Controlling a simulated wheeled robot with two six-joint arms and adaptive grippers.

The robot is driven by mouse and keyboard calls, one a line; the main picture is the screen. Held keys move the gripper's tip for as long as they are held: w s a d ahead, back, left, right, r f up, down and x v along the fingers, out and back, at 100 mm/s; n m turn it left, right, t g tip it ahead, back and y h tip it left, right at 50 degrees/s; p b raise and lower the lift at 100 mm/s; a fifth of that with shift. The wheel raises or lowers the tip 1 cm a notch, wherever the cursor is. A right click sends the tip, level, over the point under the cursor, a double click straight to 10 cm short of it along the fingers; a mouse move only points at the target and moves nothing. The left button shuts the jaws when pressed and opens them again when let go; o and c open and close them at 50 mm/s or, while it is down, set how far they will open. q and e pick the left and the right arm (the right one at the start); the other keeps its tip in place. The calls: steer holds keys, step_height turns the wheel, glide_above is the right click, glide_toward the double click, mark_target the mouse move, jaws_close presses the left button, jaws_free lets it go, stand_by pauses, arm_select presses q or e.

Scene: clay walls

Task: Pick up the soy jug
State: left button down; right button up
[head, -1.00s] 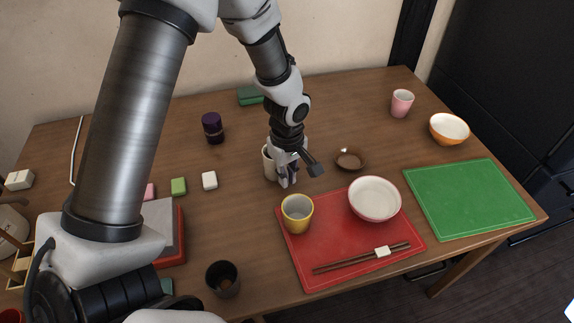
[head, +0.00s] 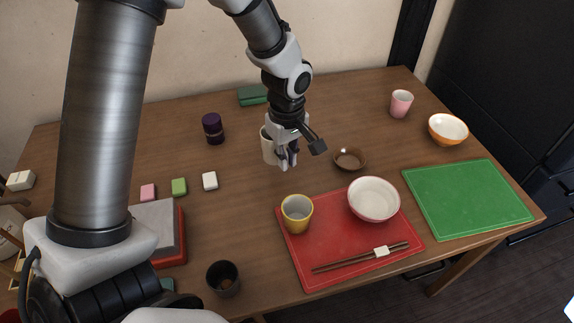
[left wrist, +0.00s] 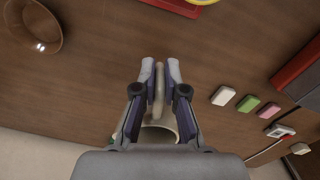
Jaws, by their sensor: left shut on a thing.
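The soy jug is a cream-coloured jug (head: 268,148), partly hidden behind my left gripper (head: 287,160) in the head view. In the left wrist view its thin upright handle (left wrist: 159,84) stands between the two fingers of my left gripper (left wrist: 160,72), and its open rim (left wrist: 160,132) shows below them. The gripper is shut on the handle. The jug looks upright and seems to be just above the table. My right gripper is in no view.
A brown saucer (head: 349,158) lies just right of the jug. A yellow cup (head: 297,214) and a white bowl (head: 374,199) stand on the red mat (head: 338,262) in front. A dark purple jar (head: 213,128) stands to the left, and a green box (head: 252,95) behind.

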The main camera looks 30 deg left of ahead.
arm_select(q)
steer(key=shift+r, duration=1.8)
stand_by(1.5)
